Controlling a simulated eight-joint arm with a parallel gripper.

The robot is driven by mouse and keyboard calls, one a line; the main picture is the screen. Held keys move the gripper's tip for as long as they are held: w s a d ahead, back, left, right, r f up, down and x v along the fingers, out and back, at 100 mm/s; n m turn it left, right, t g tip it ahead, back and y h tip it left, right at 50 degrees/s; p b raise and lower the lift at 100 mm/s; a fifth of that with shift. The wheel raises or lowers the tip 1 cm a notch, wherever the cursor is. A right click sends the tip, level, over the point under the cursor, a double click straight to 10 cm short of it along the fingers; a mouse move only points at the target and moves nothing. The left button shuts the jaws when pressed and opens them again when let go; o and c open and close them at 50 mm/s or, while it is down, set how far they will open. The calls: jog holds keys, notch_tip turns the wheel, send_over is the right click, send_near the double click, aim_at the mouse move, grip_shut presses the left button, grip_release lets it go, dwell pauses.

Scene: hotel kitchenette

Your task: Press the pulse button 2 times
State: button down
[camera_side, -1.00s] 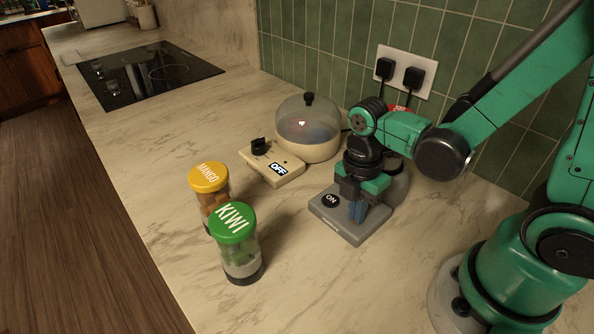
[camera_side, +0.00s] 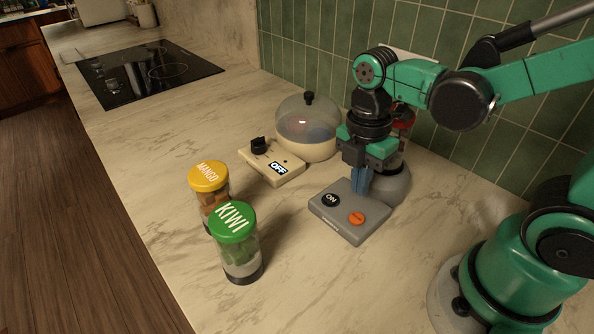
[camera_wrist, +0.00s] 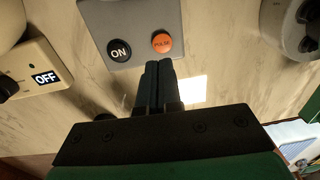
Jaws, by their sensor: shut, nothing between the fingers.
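The grey control base (camera_side: 339,226) lies on the counter with a black ON button (camera_side: 330,200) and an orange pulse button (camera_side: 356,218). In the wrist view the orange button (camera_wrist: 162,43) reads PULSE and sits right of the black ON button (camera_wrist: 119,50). My gripper (camera_side: 361,190) is shut and empty, with its fingers pointing down. It is above the back part of the base, behind the orange button and apart from it. In the wrist view the shut fingertips (camera_wrist: 158,64) show just below the orange button. The base's appliance body is partly hidden behind my gripper.
A cream unit with an OFF label (camera_side: 278,168) and a domed cooker (camera_side: 308,130) stand to the left. A mango jar (camera_side: 209,178) and a kiwi jar (camera_side: 235,225) stand at the front left. The tiled wall (camera_side: 445,110) is behind.

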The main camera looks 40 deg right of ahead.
jog(key=shift+r, duration=1)
jog(key=w+r+m+t, duration=0.1)
jog(key=m+t, duration=0.1)
jog(key=m, duration=0.4)
jog(key=w+d+r+m+t, duration=0.1)
jog(key=m+t, duration=0.2)
jog(key=m, duration=0.3)
jog(key=w+r+m+t, duration=0.1)
jog(key=m+t, duration=0.1)
jog(key=m, duration=0.4)
jog(key=shift+w+d+r+t, duration=0.15)
jog(key=shift+w+t, duration=0.1)
jog(key=shift+t, duration=0.15)
